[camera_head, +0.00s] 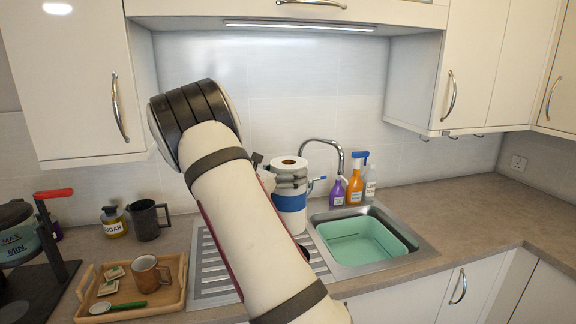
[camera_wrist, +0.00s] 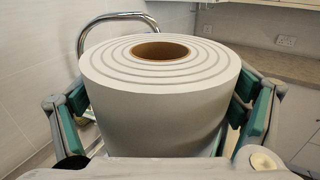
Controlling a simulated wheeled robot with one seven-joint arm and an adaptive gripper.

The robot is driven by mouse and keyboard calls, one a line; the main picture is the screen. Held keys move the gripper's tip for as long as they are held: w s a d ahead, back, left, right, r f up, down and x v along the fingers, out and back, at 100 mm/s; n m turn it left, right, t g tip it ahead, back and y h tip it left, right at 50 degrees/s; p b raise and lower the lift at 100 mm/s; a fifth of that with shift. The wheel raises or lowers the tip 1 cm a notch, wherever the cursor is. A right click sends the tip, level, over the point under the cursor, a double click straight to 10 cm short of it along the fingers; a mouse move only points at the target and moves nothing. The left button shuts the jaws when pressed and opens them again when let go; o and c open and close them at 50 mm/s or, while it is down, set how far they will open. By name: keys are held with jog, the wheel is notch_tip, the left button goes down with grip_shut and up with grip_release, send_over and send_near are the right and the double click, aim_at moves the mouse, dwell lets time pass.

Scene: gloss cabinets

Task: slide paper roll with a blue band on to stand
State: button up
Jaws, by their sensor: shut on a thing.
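The paper roll with a blue band (camera_head: 290,197) stands upright behind my arm, over or beside the sink's drainer in the head view. It is white with a brown core, and the blue band is around its lower half. My gripper (camera_head: 290,181) is shut on its upper part, with fingers wrapping both sides. The roll's top (camera_wrist: 160,75) and open core fill the wrist view, between the green-padded fingers. The roll's underside is hidden. I cannot make out the stand in either view.
The sink with a green basin (camera_head: 360,240) lies right of the roll, and its tap (camera_head: 328,146) arches behind. Spray bottles (camera_head: 355,182) stand at the back. A wooden tray (camera_head: 90,306) with a brown mug is at left. Wall cabinets hang above.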

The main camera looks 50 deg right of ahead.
jog(key=shift+f+b, duration=0.8)
jog(key=shift+f, duration=4.85)
jog(key=shift+a, duration=0.1)
jog(key=o, duration=1.5)
jog(key=shift+r+p, duration=1.2)
jog(key=shift+r, duration=3.3)
